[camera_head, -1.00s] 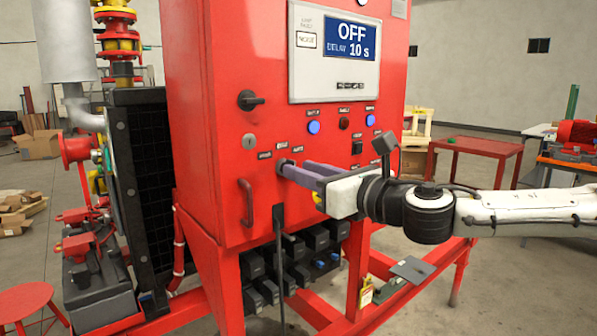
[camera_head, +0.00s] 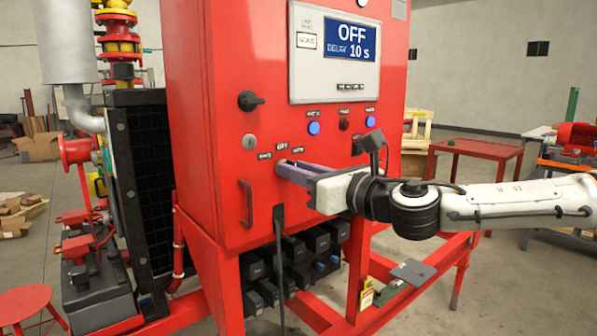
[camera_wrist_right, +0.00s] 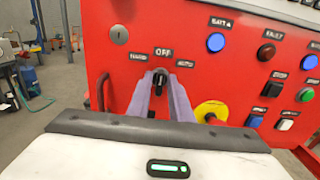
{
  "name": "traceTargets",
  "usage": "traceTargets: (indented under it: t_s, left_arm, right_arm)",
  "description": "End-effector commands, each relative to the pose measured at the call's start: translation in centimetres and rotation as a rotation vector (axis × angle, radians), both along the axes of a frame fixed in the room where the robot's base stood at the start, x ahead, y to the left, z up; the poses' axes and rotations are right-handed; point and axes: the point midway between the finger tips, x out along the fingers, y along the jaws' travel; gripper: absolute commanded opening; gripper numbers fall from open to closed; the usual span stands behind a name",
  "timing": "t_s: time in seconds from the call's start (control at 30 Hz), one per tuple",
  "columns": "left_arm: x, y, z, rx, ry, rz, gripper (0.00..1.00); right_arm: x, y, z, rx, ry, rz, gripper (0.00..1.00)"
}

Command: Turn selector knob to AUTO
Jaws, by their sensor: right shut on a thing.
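The selector knob (camera_wrist_right: 158,78) is a small black knob on the red cabinet's front, with several label plates around it, one above reading OFF. In the right wrist view it sits between the two purple fingers of my right gripper (camera_wrist_right: 161,88), which are shut on it. In the head view, my right gripper (camera_head: 286,170) reaches from the right to the panel and its fingers hide the knob. The display (camera_head: 350,40) reads OFF, DELAY 10 s. My left gripper is not in view.
A larger black rotary handle (camera_head: 251,101), a key lock (camera_head: 249,142) and a red door handle (camera_head: 247,203) are left of the gripper. Blue lamps (camera_head: 314,128) are above. In the right wrist view a yellow-based button (camera_wrist_right: 210,112) lies close right of the fingers.

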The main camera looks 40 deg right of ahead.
Motion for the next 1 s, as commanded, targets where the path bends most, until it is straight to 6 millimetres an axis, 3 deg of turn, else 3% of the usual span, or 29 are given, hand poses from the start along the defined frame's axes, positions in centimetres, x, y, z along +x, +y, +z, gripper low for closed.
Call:
traceTargets:
  t_s: [0.37,1.0]
  left_arm:
    - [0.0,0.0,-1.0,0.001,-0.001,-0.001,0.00]
    - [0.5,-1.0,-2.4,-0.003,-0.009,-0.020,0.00]
  right_arm:
    - [0.0,-0.1,-0.2,0.133,0.008,0.000,0.00]
    - [0.0,-0.3,-0.2,0.673,0.051,0.001,0.00]
